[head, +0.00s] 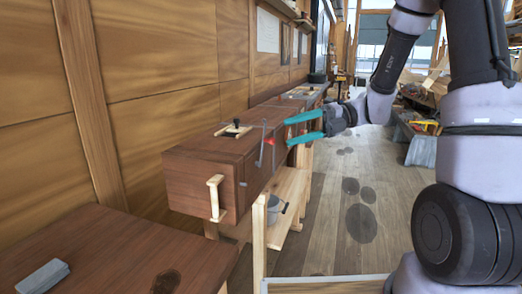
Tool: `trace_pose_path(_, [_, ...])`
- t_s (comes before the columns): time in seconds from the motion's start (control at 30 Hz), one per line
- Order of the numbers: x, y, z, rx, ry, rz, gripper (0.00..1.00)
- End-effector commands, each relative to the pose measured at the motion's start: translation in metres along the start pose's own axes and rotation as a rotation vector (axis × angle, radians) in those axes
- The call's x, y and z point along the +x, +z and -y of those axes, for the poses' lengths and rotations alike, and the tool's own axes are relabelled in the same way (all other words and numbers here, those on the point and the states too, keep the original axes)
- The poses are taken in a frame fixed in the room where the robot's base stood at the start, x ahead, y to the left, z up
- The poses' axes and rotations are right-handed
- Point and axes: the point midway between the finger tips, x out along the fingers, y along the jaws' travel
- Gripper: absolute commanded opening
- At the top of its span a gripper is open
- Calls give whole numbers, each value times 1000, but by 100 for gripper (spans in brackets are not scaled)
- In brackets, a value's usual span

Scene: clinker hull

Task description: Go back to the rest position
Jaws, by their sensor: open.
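My gripper (305,128) has two teal fingers and is open and empty. It hangs in front of the wooden workbench (205,178), at about the height of its top, with the fingers pointing left. My arm reaches in from the right side of the view. I cannot tell whether the fingers touch the bench or stand apart from it.
A brown table (110,255) with a grey block (42,276) fills the lower left. The workbench has a pale wooden handle (215,198) on its end. A bucket (276,208) stands on the lower shelf.

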Motion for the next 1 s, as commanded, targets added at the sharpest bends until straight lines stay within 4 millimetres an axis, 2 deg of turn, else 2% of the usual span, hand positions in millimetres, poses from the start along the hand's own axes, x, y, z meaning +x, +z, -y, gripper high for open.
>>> trace_pose_path(0.03, [-2,-12,-11,-149,-70,-45,64])
trace_pose_path(0.1, [-7,-30,-20,-364,-165,-119,64])
trace_pose_path(0.3, [-33,-71,-36,-967,-416,-374,64])
trace_pose_path(0.47, [-64,-93,-48,-1427,-600,-635,64])
trace_pose_path(0.6, [-96,-104,-63,-1790,-751,-913,64])
trace_pose_path(0.8, [-134,-112,-88,-2141,-909,-1312,64])
trace_pose_path(1.0, [-150,-115,-102,-2261,-966,-1518,64])
